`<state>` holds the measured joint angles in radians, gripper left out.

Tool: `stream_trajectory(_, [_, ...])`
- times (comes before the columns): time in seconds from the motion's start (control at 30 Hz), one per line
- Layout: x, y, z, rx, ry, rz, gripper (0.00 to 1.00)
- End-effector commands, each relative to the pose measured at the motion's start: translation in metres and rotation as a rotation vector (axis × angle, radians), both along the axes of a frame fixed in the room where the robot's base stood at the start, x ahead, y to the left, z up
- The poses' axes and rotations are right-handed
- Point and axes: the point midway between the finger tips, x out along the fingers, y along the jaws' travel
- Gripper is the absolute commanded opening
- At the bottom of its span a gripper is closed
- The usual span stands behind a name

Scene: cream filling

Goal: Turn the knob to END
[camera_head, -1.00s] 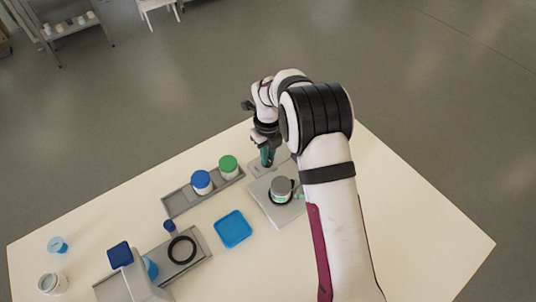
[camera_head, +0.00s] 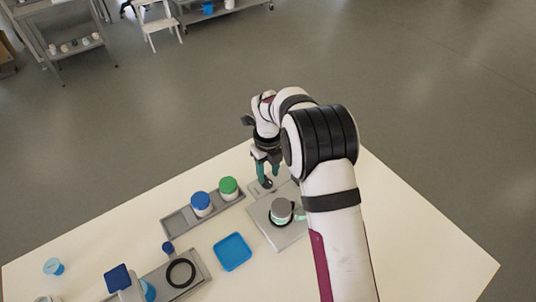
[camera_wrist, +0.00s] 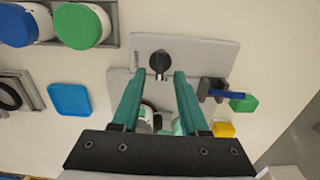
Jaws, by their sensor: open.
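The black knob (camera_wrist: 160,62) sits on a light grey panel (camera_wrist: 205,55) in the wrist view. Its narrow grip points down the picture, towards the space between my fingertips. My gripper (camera_wrist: 158,76) has two teal fingers standing apart, one on each side of the knob's lower end. I cannot tell whether they touch it. In the head view my gripper (camera_head: 268,184) points down over the far end of the grey device (camera_head: 282,236). The END mark is too small to read.
A grey-lidded container (camera_head: 281,210) stands on the device close to my gripper. Blue-lidded (camera_head: 201,200) and green-lidded (camera_head: 229,186) jars stand in a grey rack to the left. A blue square tray (camera_head: 232,252) lies nearby. A holder with a blue bar (camera_wrist: 225,93) is at right.

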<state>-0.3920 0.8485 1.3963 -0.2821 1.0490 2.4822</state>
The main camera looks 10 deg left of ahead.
Motion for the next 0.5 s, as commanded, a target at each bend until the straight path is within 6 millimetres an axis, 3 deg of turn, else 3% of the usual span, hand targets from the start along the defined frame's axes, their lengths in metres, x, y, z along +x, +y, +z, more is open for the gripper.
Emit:
stream_trajectory(0.3, [0.001,0.000,0.098,0.002,-0.005,-0.001,0.44])
stream_trajectory(0.5, [0.000,0.000,0.130,0.001,-0.001,0.000,0.44])
